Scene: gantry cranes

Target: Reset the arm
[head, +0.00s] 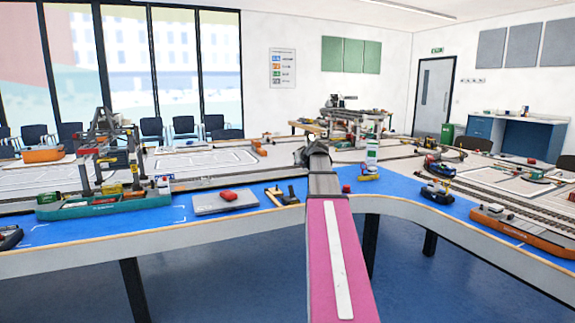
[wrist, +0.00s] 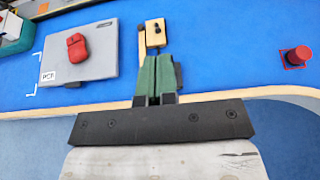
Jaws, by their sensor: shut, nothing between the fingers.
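My arm, with its pink link and grey end, reaches out over the blue table edge in the head view. My gripper (wrist: 157,62) shows in the wrist view as two green fingers pressed together, shut and empty. In that view the fingertips overlap the near part of a wooden control block (wrist: 155,30) with dark knobs. I cannot tell whether they touch it. In the head view my gripper is mostly hidden behind the arm's end.
A grey pad (head: 212,204) with a red mouse-like piece (head: 228,195) lies left of the arm. A red knob (head: 346,188) stands to the right. A green ship (head: 105,205) with a crane is farther left, and an orange-hulled ship (head: 520,230) is at right.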

